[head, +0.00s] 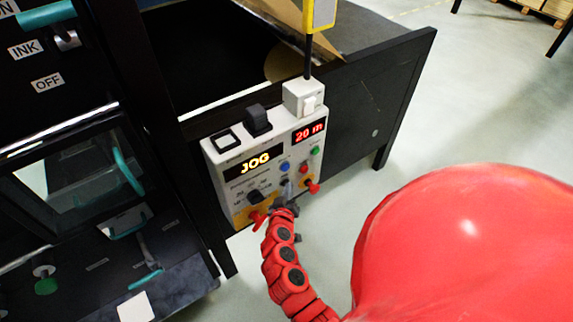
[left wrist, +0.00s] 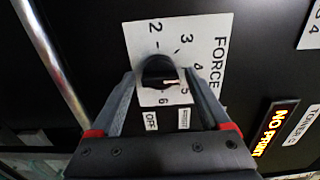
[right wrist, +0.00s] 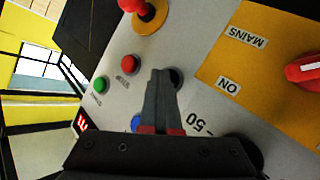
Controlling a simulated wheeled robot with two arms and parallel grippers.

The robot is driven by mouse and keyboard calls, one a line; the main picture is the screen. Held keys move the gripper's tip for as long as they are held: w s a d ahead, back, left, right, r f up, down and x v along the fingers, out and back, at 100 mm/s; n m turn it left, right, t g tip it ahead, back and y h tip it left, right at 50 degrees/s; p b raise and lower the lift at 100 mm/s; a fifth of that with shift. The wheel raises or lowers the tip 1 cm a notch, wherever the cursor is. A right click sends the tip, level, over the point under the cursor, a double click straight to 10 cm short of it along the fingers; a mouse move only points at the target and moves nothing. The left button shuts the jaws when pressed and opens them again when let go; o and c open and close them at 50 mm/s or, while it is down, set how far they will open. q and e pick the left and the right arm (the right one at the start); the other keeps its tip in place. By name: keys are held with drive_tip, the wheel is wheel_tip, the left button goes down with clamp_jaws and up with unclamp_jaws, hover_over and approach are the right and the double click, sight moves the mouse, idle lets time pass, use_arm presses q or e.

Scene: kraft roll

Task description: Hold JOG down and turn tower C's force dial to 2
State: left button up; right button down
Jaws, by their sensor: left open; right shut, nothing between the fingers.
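Tower C's force dial (left wrist: 160,72) is a black knob on a white plate marked FORCE. Its light pointer line aims near 5. My left gripper (left wrist: 163,85) is open, with one finger on each side of the knob; finger contact is unclear. It does not show in the head view. My right gripper (head: 284,198) is shut and empty at the grey control box (head: 222,170). In the right wrist view its fingertips (right wrist: 165,75) are at a black button (right wrist: 177,78), partly covering it. The box's display (head: 255,163) reads JOG. The button's label is hidden.
A blue button (right wrist: 137,123), a red button (right wrist: 130,64) and a green button (right wrist: 100,84) lie close to my right fingers. A red switch (right wrist: 305,70) sits on the yellow MAINS plate. A lit NO PRINT display (left wrist: 275,127) is right of the dial; a metal bar (left wrist: 50,60) is left.

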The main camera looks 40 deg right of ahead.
idle(0.7)
use_arm(q)
drive_tip(key=c, duration=0.8)
drive_tip(key=n, duration=1)
drive_tip(key=o, duration=0.8)
